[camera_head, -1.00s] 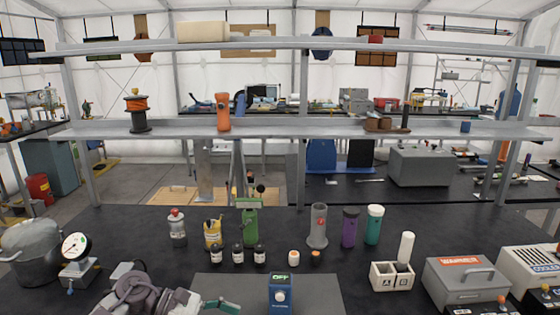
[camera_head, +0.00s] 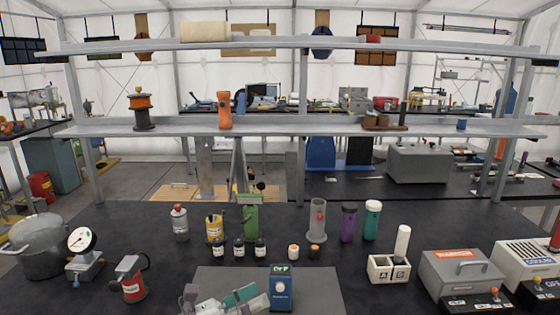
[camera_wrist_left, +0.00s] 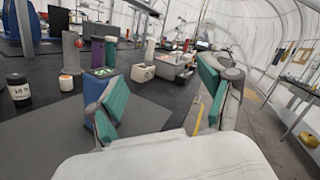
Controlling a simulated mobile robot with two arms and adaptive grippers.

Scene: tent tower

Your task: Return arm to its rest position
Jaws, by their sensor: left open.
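My left gripper (camera_head: 245,299) shows at the bottom edge of the head view, low over the grey mat (camera_head: 325,283) and just left of a blue box with a dial and green display (camera_head: 281,291). In the left wrist view my left gripper (camera_wrist_left: 162,82) is open, its two green-padded fingers wide apart with nothing between them. The blue box (camera_wrist_left: 92,92) shows partly behind the left finger there. Most of my left arm is below the head view's edge. My right gripper is in neither view.
Several bottles, small jars and a grey cup (camera_head: 316,221) stand behind the mat. A white A/B holder (camera_head: 389,268) and grey box (camera_head: 461,272) stand right. Shelves cross above.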

